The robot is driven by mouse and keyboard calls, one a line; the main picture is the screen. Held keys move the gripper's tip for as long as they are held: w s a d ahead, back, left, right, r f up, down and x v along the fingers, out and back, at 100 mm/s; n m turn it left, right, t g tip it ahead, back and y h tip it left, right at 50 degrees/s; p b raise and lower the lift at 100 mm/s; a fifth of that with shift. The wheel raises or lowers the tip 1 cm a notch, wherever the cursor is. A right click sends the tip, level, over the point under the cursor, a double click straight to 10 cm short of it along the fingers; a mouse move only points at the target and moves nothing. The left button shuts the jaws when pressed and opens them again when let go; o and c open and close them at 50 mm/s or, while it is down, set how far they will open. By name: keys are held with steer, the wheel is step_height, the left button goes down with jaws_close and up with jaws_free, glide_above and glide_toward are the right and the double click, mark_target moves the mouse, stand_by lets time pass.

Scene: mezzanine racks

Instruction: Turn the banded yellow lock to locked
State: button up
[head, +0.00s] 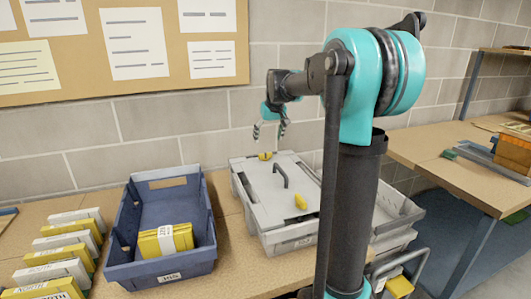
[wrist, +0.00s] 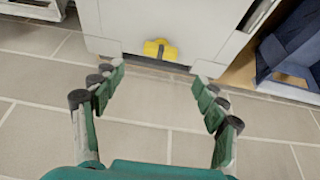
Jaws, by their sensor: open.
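A grey crate with a pale lid (head: 262,187) stands on the bench and carries two yellow locks. The far yellow lock (head: 265,156) sits at the lid's wall-side edge and seems to have a darker band; it is small here. The near yellow lock (head: 300,201) sits at the lid's front edge and looks plain. My gripper (head: 269,132) is open and empty, above the far lock and apart from it. In the wrist view a yellow lock (wrist: 160,49) lies at the lid edge, ahead of and between my open fingertips (wrist: 160,75). Its exact turn is hard to tell.
A dark handle (head: 281,174) rises from the lid. A blue bin (head: 158,263) with a yellow pack (head: 166,240) stands left of the crate. Several packs (head: 66,240) lie further left. The block wall (head: 190,125) is close behind. Another bench (head: 440,165) stands right.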

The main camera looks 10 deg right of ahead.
mark_target(266, 154)
steer(key=x, duration=0.9)
steer(key=shift+s, duration=0.1)
steer(key=shift+c, duration=0.2)
jaws_close()
